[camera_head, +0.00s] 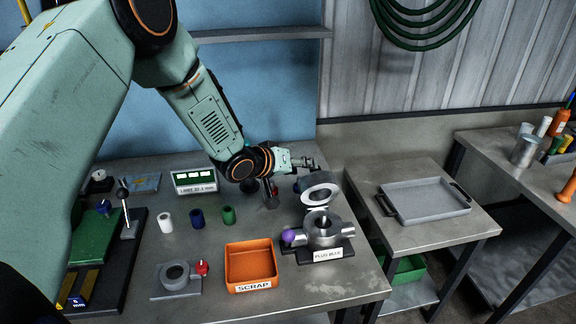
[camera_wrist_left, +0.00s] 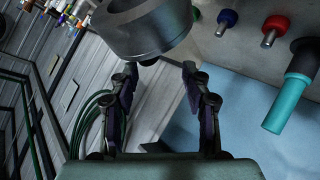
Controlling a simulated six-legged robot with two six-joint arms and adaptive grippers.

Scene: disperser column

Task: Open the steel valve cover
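The steel valve (camera_head: 323,236) stands on a base labelled "PLUG BLUE" at the front right of the bench, with a purple ball (camera_head: 288,236) at its left. A round steel cover (camera_head: 320,194) stands tilted up at the valve's back edge, its pale face towards me; the valve's top opening shows. My left gripper (camera_head: 308,164) is just behind and above the cover, apart from it in the head view. In the left wrist view the gripper (camera_wrist_left: 160,72) is open and empty. A grey round steel part (camera_wrist_left: 142,35) is close beyond its tips; I cannot tell which part. My right gripper is out of view.
An orange scrap bin (camera_head: 250,265) and a grey ring fixture (camera_head: 177,280) are left of the valve. White, blue and green (camera_head: 228,215) plugs stand behind them. A grey tray (camera_head: 425,201) lies on the side table at right, across a gap.

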